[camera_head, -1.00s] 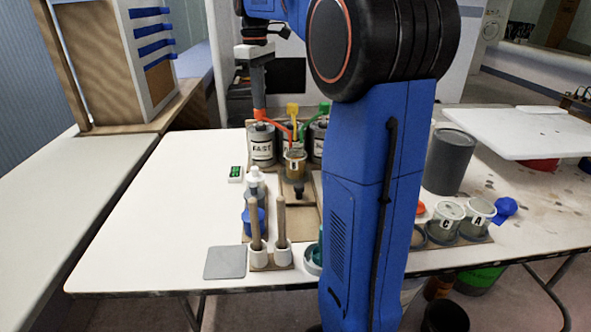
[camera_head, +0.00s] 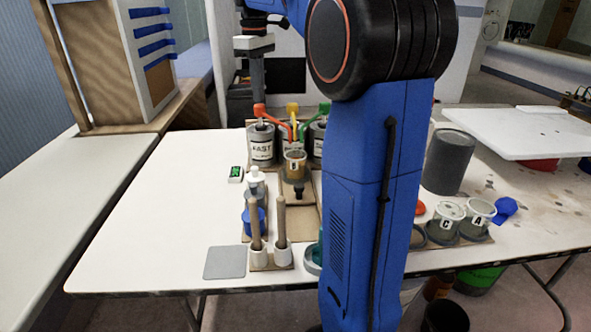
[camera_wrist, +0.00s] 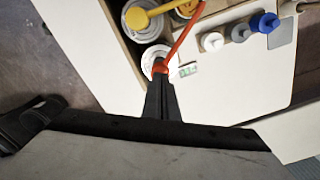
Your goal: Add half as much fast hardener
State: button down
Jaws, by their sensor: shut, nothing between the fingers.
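The can labelled FAST (camera_head: 262,143) stands at the back of the table with an orange-red pump (camera_head: 259,110) on top. My gripper (camera_head: 258,100) is shut and empty, with its tips right at the top of that pump head; the wrist view also shows the tips over the orange-red head (camera_wrist: 160,68). I cannot tell if they touch. The pump's long spout reaches toward a small cup (camera_head: 295,163) with a dark-marked label, in front of the cans. A small green-lit display (camera_head: 236,173) lies left of the cup. The cup's contents are not clear.
A yellow pump (camera_head: 292,107) and a green pump (camera_head: 323,109) top the neighbouring cans. Labelled cups (camera_head: 446,222) are at right. The table's left is clear.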

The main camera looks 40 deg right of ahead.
jog(key=shift+r, duration=0.15)
jog(key=shift+r, duration=1.4)
